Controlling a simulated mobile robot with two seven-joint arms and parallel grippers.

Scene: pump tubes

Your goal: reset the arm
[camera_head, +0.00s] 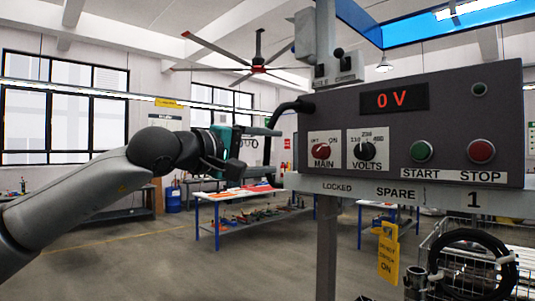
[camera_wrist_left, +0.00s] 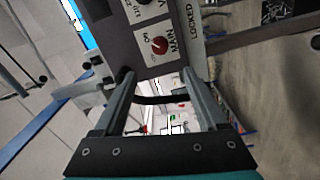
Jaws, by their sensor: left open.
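My left arm (camera_head: 90,195) comes in from the left, nearly straight. My left gripper (camera_head: 262,145) is just left of the grey control panel (camera_head: 450,120), and its fingers point toward the panel. It also shows in the left wrist view (camera_wrist_left: 158,76), open with its two fingers apart. A black cable (camera_head: 287,107) leaves the panel's left side and bends down by the fingertips. In the left wrist view a dark curved length of cable (camera_wrist_left: 162,99) shows between the fingers; I cannot tell if it touches them. My right gripper is not in view.
The panel has a red MAIN knob (camera_head: 321,151), a VOLTS knob (camera_head: 367,151), a green START button (camera_head: 421,151), a red STOP button (camera_head: 481,151) and a "0 V" display (camera_head: 394,99). A yellow tag (camera_head: 388,254) hangs below. A blue-legged workbench (camera_head: 245,212) stands behind; open floor lies lower left.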

